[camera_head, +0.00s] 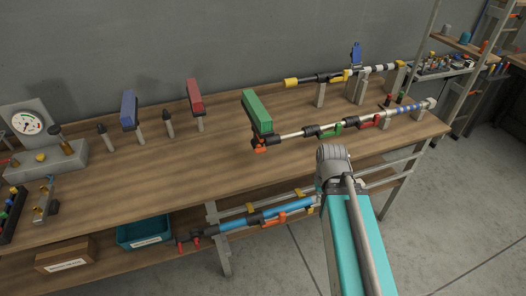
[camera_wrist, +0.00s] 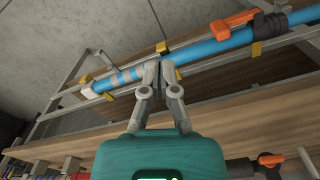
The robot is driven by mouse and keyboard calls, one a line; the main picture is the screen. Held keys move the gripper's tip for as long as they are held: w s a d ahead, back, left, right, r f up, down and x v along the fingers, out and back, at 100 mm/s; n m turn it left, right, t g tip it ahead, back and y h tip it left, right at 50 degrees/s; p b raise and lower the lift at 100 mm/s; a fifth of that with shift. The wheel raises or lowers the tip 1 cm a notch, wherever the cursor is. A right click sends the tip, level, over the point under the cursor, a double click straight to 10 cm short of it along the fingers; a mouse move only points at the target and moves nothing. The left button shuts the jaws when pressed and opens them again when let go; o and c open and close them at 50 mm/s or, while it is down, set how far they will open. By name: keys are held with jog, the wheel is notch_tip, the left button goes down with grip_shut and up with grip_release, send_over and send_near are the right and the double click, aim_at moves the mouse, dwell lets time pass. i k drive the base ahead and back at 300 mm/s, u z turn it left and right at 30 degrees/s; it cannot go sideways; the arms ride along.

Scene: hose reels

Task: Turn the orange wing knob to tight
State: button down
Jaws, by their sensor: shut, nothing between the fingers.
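An orange wing-shaped piece (camera_head: 260,143) shows at the left end of the silver rod on the bench, under the green block (camera_head: 257,112). An orange piece beside a dark collar also shows at the lower right of the wrist view (camera_wrist: 270,159); I cannot tell surely if it is the same one. A longer orange lever (camera_wrist: 233,24) lies along the blue tube (camera_wrist: 208,53) below the bench top. My gripper (camera_wrist: 159,74) is shut and empty, its fingertips appearing in front of the blue tube, away from both orange parts. In the head view my arm hides it.
The wooden bench top (camera_head: 170,165) is clear around its middle. Rods on stands run along its right side. A gauge box (camera_head: 42,140) stands at the left.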

aim_at(259, 149)
jog(key=z, duration=1.7)
jog(key=k, duration=0.75)
jog(key=u, duration=0.7)
